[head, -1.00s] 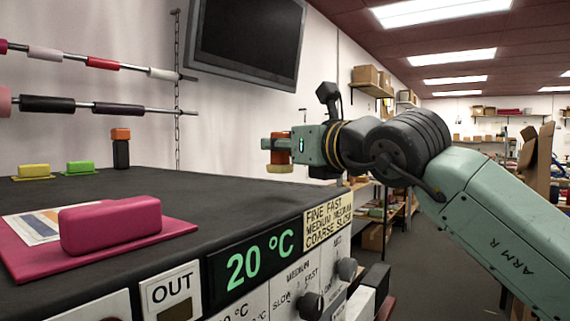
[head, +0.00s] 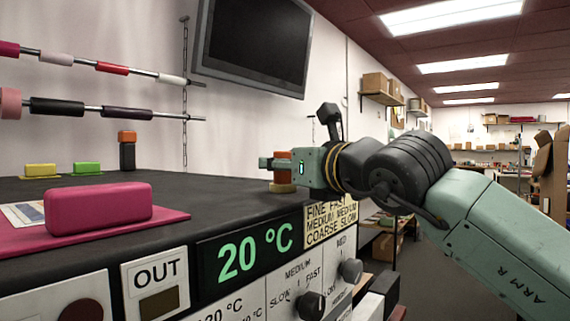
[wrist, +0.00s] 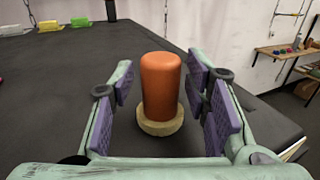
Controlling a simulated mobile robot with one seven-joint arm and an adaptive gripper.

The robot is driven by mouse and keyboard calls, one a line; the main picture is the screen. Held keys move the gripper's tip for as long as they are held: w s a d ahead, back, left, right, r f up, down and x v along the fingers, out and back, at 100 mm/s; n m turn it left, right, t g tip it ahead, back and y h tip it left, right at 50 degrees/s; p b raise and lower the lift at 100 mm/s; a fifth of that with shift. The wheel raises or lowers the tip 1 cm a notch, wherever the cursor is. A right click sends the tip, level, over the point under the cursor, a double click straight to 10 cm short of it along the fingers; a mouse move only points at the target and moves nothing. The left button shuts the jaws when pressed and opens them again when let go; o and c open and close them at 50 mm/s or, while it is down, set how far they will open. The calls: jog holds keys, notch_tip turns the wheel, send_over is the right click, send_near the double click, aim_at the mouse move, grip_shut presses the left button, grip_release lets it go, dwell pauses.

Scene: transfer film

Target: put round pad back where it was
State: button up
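The round pad (wrist: 160,123) is a pale tan disc under an upright orange cylindrical grip (wrist: 161,85). In the wrist view it stands between my gripper's fingers, and dark gaps show on both sides of the orange grip. My gripper (wrist: 162,95) is open around it, with purple finger pads to its left and right. In the head view my gripper (head: 279,165) is low over the right end of the black machine top (head: 215,190). The tan disc (head: 283,188) appears to rest on that top. Its exact contact there is hard to tell.
A pink block (head: 98,207) on a pink mat lies at the near left. Yellow (head: 41,170) and green (head: 88,168) blocks and a black post with an orange top (head: 127,150) stand farther back. The top around the pad is clear.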

jog(key=shift+r, duration=0.1)
jog(key=shift+r+p, duration=0.25)
jog(key=shift+p, duration=0.15)
jog(key=b+v, duration=0.3)
jog(key=v, duration=0.9)
jog(key=shift+f, duration=0.2)
jog(key=shift+d, duration=0.1)
